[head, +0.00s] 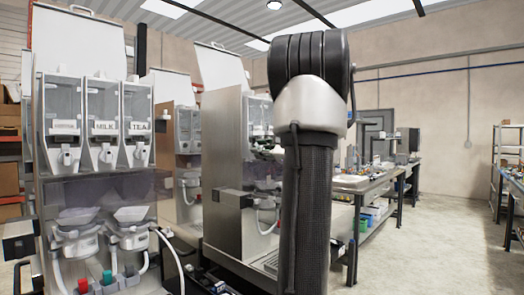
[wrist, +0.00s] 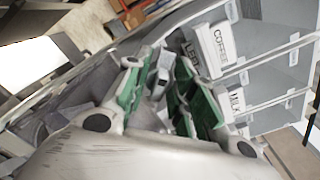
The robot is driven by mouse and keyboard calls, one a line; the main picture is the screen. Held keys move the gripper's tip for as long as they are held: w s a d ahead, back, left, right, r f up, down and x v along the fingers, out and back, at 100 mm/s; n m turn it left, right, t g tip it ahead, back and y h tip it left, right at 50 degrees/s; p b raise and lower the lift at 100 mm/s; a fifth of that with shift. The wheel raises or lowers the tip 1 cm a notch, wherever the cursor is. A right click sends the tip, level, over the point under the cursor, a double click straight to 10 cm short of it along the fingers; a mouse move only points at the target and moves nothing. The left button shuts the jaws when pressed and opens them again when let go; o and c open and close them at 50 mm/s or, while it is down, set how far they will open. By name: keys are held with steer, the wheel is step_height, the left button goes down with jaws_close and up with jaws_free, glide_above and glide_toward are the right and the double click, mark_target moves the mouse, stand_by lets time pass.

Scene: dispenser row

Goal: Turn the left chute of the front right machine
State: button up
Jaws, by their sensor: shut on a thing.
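The front right machine (head: 226,165) stands in the middle of the head view with its lid raised. My arm hides most of its front there. In the wrist view its canisters lie tilted, with a COFFEE label (wrist: 221,50), a LEFT tag (wrist: 193,58) and a MILK label (wrist: 237,100). My gripper (wrist: 165,76) has its green-padded fingers closed around the small grey left chute (wrist: 161,84), below the LEFT tag. The fingers hide much of the chute, so I cannot tell its exact angle.
Another machine (head: 95,110) with MILK and TEA canisters stands close at the left. A workbench (head: 365,185) with small items runs behind at the right. Shelving (head: 508,160) stands at the far right. The floor (head: 450,240) between bench and shelving is clear.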

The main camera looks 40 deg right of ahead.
steer(key=n, duration=0.5)
steer(key=shift+f, duration=0.1)
steer(key=shift+f+n, duration=0.1)
steer(key=shift+n, duration=2.4)
steer(key=o, duration=0.7)
